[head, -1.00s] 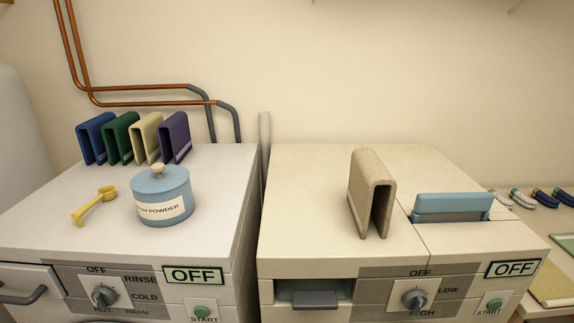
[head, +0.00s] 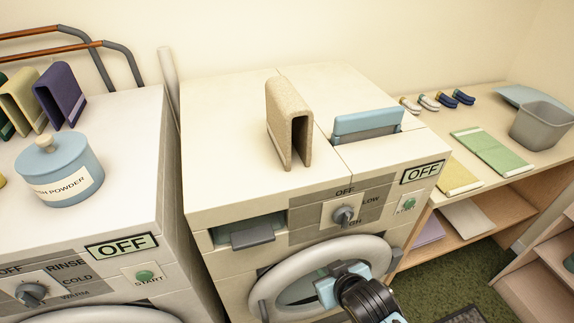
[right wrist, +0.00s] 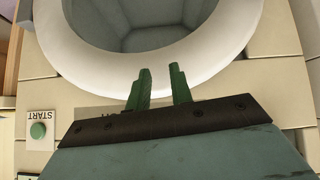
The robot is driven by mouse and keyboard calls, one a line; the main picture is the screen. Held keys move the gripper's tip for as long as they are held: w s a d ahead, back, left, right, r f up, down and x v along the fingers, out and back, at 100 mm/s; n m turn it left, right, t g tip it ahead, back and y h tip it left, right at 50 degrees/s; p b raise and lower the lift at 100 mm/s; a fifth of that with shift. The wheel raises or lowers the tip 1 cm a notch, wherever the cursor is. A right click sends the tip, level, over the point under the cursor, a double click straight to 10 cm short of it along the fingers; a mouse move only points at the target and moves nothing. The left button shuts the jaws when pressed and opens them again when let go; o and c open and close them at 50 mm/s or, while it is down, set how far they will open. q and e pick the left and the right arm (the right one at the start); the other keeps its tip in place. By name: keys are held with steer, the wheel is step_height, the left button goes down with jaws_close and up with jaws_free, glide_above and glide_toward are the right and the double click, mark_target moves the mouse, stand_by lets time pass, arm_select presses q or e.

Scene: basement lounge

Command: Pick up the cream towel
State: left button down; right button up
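A cream folded towel (head: 22,98) stands on the left washer between a green and a purple one, cut near the left edge of the head view. A beige speckled folded towel (head: 288,118), shaped like an upside-down U, stands alone on the right machine. I cannot tell for sure which is meant. My right gripper (head: 340,282) is low in front of the right machine's round door, away from both towels. In the right wrist view its two green fingers (right wrist: 160,70) are apart with nothing between them. My left gripper is out of view.
A blue powder jar (head: 60,172) stands on the left washer (head: 130,125). The right machine (head: 225,115) has a raised blue flap (head: 366,123). At right, a wooden shelf (head: 540,165) holds flat towels (head: 492,152) and a grey bin (head: 542,125). Green carpet (head: 440,280) lies below.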

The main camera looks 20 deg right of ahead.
step_height(320, 180, up, 17)
steer(key=m+t, duration=0.1)
steer(key=t, duration=0.8)
glide_toward(311, 129)
steer(key=w, duration=0.2)
steer(key=w+p, duration=0.1)
steer(key=w, duration=0.5)
steer(key=shift+w+f+p, duration=0.1)
steer(key=shift+w+p, duration=0.15)
steer(key=shift+p, duration=0.1)
steer(key=shift+w+a+f+p, duration=0.1)
steer(key=shift+w+p, duration=0.1)
steer(key=shift+w, duration=1.35)
steer(key=shift+w+a+p, duration=0.1)
steer(key=shift+w+p, duration=0.1)
steer(key=shift+w, duration=1.4)
jaws_close()
